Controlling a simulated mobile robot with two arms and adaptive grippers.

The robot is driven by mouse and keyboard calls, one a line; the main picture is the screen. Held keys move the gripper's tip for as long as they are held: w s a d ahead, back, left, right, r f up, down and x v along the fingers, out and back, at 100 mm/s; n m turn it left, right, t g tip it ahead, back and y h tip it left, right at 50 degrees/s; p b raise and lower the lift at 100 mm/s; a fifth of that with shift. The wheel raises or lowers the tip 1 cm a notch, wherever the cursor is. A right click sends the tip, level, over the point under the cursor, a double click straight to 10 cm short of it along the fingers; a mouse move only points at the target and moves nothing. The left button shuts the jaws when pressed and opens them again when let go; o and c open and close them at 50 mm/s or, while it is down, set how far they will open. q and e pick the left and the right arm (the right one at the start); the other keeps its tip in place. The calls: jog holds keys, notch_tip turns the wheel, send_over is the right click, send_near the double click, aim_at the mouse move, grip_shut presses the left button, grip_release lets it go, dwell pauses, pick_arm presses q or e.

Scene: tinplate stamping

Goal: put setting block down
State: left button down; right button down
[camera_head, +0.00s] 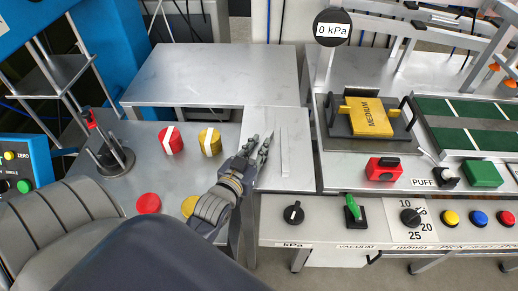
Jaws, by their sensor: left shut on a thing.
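My left gripper (261,147) is over the grey metal table, near a thin upright strip (283,145). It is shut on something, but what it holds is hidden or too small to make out. A yellow block marked MEDIUM (370,117) sits in a dark fixture (338,127) at the right, well apart from my gripper. I cannot tell whether this is the setting block. My right gripper is not in view.
A red piece (171,140) and a yellow piece (210,142), each with a white stripe, stand left of my gripper. A red disc (148,203) and a partly hidden yellow disc (188,205) are nearer. A dark stand (115,160) is left. Knobs and buttons line the front right.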

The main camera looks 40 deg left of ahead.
pick_arm(q)
jog(key=shift+s+d+r, duration=0.15)
jog(key=shift+s, duration=0.05)
jog(key=shift+f, duration=0.2)
jog(key=c, duration=1.5)
grip_release()
